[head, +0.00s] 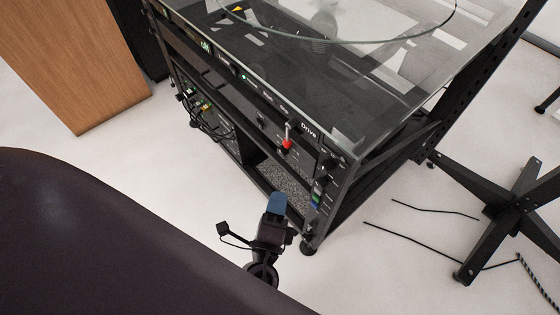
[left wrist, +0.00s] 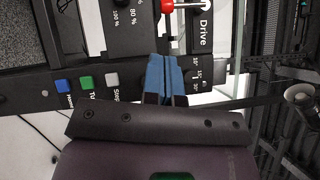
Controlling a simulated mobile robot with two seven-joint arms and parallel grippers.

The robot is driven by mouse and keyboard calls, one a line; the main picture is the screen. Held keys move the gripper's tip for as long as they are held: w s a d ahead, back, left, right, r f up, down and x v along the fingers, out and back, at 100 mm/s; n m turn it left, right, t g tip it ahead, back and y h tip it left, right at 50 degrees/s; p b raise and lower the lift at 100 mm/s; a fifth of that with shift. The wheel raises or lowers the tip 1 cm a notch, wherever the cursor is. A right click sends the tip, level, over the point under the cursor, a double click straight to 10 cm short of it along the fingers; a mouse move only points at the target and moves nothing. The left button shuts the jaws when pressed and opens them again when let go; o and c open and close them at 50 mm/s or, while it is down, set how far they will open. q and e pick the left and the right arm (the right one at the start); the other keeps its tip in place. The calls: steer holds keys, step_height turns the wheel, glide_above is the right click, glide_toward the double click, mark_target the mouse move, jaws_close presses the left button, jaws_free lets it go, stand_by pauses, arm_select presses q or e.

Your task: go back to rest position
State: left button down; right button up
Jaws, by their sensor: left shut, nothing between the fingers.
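My left gripper (head: 277,204) has blue fingertips and shows low in the middle of the head view, in front of the rack's front panel. In the left wrist view its blue fingers (left wrist: 164,76) are shut together with nothing between them. They overlap the panel near the "Drive" label. A red-knobbed lever (head: 287,144) stands on the panel above and beyond the gripper. The red knob also shows at the top of the left wrist view (left wrist: 167,6). My right gripper is in neither view.
The turntable rack (head: 345,200) has a glass top (head: 350,125). Blue, green and white buttons (left wrist: 86,82) sit on its panel. A wooden panel (head: 75,60) stands at upper left. A black stand (head: 510,205) and cables (head: 420,211) are at right. Pale floor is open between.

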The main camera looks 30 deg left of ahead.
arm_select(q)
steer(key=shift+a, duration=0.1)
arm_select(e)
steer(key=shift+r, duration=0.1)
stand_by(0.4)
arm_select(q)
steer(key=s+a+f+n+g+h+p, duration=0.1)
steer(key=s+a+n+g+h+p, duration=0.1)
steer(key=s+a+n+g+p, duration=0.5)
steer(key=s+a+r+n+h+p, duration=0.3)
steer(key=s+a+r+n+p, duration=0.1)
steer(key=s+r+n, duration=0.2)
steer(key=s+n, duration=0.1)
steer(key=n, duration=0.1)
steer(key=shift+s+a+n+g, duration=0.15)
steer(key=shift+a+n+g, duration=0.25)
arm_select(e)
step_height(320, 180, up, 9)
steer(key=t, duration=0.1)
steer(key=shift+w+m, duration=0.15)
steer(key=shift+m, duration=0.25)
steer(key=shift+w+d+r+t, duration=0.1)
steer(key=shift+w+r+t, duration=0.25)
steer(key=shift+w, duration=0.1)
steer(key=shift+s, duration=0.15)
